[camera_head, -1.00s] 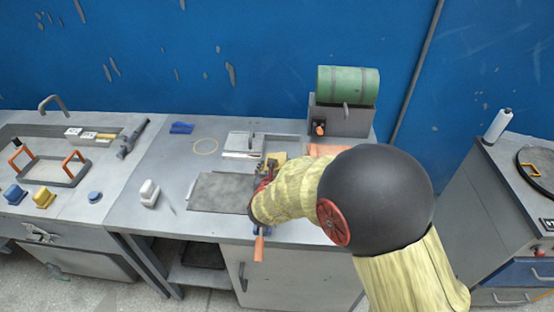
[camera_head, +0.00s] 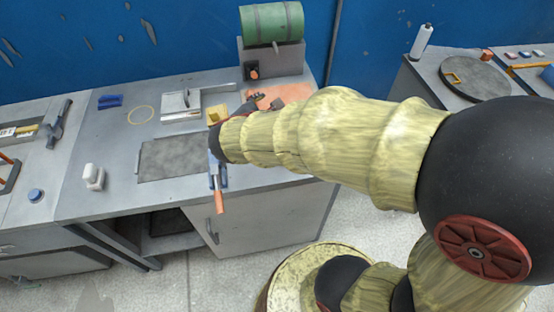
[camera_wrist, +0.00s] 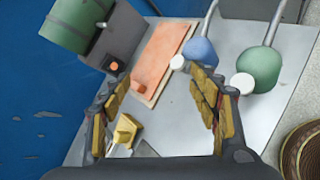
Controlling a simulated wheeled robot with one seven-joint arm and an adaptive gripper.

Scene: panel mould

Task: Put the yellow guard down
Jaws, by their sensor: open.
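The yellow guard (camera_head: 217,116) stands on the workbench (camera_head: 120,185), just beyond the grey plate and left of the orange mat. In the wrist view the yellow guard (camera_wrist: 125,130) is small and blocky, low in the picture beside my left-hand finger, with nothing gripping it. My gripper (camera_wrist: 158,85) is open and empty, its two fingers spread wide over the bench. In the head view my gripper (camera_head: 257,99) is partly hidden by my arm, right of the guard, near the orange mat.
An orange mat (camera_wrist: 165,55) bears a small orange block. A green cylinder (camera_head: 272,22) on a grey stand is behind. Blue (camera_wrist: 200,50) and green (camera_wrist: 259,68) rounded tools lie right in the wrist view. A clamp with an orange handle (camera_head: 219,201) hangs at the front edge.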

